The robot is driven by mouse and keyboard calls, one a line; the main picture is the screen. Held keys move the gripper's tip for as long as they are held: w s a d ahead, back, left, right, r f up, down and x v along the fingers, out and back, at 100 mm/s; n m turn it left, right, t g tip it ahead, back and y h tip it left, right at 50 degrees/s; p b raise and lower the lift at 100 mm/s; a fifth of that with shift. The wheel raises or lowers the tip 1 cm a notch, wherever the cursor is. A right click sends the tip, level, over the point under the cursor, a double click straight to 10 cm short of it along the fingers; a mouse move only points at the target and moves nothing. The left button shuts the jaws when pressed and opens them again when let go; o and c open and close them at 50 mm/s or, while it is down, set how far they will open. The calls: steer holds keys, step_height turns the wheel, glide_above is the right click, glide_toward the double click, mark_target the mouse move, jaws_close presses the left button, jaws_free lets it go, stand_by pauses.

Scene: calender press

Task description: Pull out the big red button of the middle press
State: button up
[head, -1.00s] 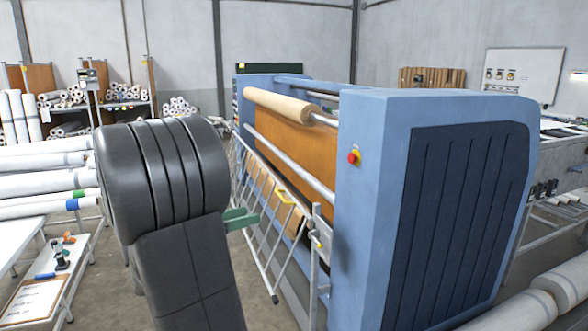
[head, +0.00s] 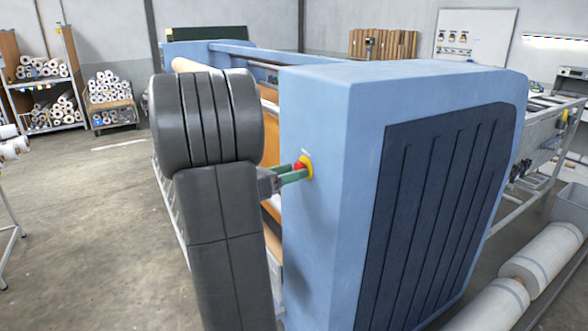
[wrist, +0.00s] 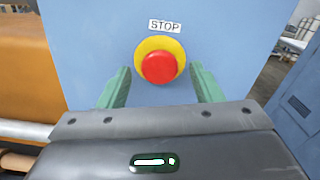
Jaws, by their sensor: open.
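The big red button (wrist: 158,67) sits on a yellow round base on the blue face of the press, under a white STOP label (wrist: 164,26). In the head view the red button (head: 299,167) shows at the left face of the blue press (head: 320,120), partly behind my gripper. My gripper (head: 297,172) has green fingers and is open. In the wrist view its fingers (wrist: 158,84) stand apart, one to the left and one to the right of the button, with gaps on both sides. I cannot tell how deep the fingertips reach along the button.
An orange-brown sheet (wrist: 25,75) and a metal bar (wrist: 25,131) lie left of the button in the wrist view. White rolls (head: 545,255) lie on the floor side at right. The floor (head: 90,220) to the left is open.

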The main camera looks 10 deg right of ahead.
steer(key=shift+x, duration=0.75)
jaws_close()
steer(key=shift+s+a+f, duration=0.1)
steer(key=shift+s+a, duration=0.2)
steer(key=shift+a, duration=0.4)
jaws_free()
steer(key=shift+a, duration=0.2)
